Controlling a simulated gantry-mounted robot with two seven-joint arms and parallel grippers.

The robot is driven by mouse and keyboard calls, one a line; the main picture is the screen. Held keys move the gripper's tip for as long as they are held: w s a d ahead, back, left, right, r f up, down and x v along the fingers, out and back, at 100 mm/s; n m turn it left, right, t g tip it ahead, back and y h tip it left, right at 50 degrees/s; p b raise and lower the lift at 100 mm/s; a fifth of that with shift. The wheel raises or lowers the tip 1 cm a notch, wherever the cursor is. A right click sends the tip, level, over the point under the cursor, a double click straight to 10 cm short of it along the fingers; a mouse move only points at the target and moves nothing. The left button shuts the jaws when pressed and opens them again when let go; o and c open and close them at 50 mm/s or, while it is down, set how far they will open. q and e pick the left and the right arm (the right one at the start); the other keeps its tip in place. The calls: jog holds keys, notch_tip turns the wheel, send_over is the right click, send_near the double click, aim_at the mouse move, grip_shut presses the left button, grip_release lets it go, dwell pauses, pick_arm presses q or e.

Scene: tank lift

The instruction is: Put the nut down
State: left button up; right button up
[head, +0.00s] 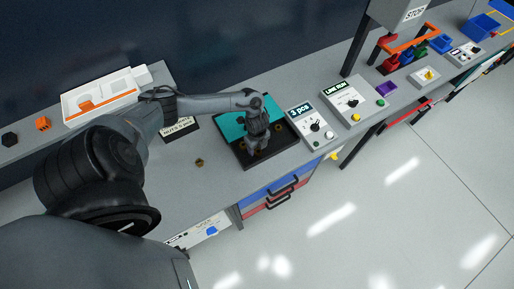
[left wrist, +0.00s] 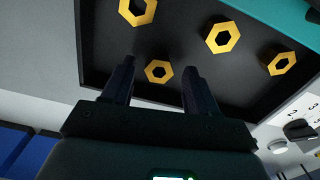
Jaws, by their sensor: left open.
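A black tray (head: 284,141) with a teal section (head: 233,129) stands on the bench. My left gripper (head: 257,150) points down over it. In the left wrist view the left gripper (left wrist: 157,82) is open, with a finger on either side of a yellow hex nut (left wrist: 158,72). This nut appears to lie on the dark tray floor (left wrist: 185,55), just beyond the fingertips. Other yellow nuts (left wrist: 223,37) lie apart from it in the tray. A small brownish nut-like piece (head: 199,162) lies on the bench left of the tray. My right gripper is out of view.
A box labelled "3 pcs" (head: 311,125) and a "LINE RUN" box (head: 353,101) stand right of the tray. A white tray with orange parts (head: 102,96) is at the back left.

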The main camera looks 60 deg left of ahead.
aim_at(257, 150)
pick_arm(q)
notch_tip(257, 150, up, 10)
jog(key=w+d+n+t+h, duration=0.2)
jog(key=d+t, duration=0.3)
jog(key=d, duration=1.8)
jog(key=s+r+n+g+y, duration=0.1)
jog(key=s+r+n, duration=0.6)
jog(key=s+n, duration=0.5)
jog(key=shift+r+y, duration=0.4)
jog(key=shift+p, duration=0.3)
